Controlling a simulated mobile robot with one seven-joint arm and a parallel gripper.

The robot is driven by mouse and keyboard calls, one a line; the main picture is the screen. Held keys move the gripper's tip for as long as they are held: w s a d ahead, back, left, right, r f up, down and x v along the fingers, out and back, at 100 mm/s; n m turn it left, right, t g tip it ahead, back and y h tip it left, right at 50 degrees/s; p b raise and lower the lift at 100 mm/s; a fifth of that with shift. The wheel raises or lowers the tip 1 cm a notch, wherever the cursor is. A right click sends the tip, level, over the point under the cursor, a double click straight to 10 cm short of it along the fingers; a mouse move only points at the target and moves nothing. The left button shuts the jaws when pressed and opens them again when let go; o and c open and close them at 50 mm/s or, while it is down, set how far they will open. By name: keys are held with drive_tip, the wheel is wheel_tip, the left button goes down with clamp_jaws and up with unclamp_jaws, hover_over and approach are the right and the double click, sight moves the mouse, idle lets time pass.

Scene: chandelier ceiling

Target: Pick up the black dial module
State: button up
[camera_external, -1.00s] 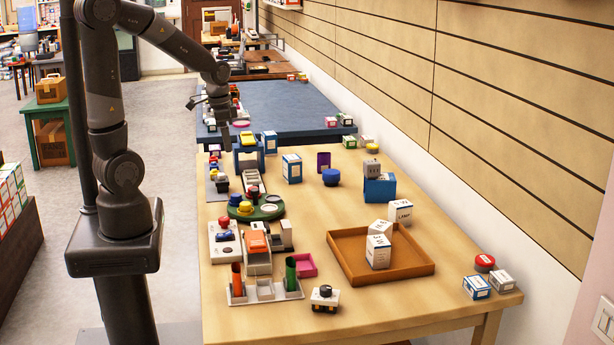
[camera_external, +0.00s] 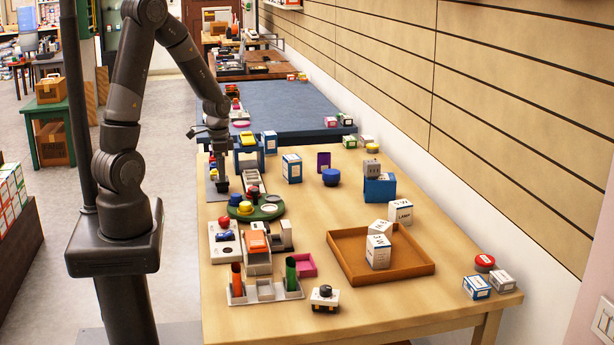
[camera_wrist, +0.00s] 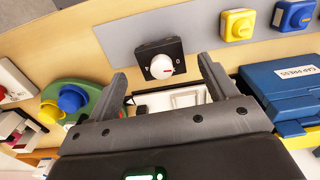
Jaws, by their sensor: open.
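The black dial module (camera_wrist: 172,48) is a small black block with a white round dial and a red mark. In the wrist view it sits at the near edge of a grey mat (camera_wrist: 125,38), between and just beyond my fingertips. My gripper (camera_wrist: 161,70) is open, with one finger on either side of the module's line and nothing between them. In the external view my gripper (camera_external: 221,170) points down over the mat at the table's left edge. The module (camera_external: 222,187) is small there and partly covered by the gripper.
A yellow dial module (camera_wrist: 237,25) and a blue one (camera_wrist: 293,14) share the mat. A blue press box (camera_wrist: 285,85) stands close to the right finger. A green round tray (camera_wrist: 83,90) with blue and yellow knobs lies left. A brown tray (camera_external: 345,265) holds white boxes.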

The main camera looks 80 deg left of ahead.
sight(222, 185)
drive_tip(key=shift+a+f, duration=0.1)
drive_tip(key=shift+f, duration=2.25)
drive_tip(key=c, duration=1.1)
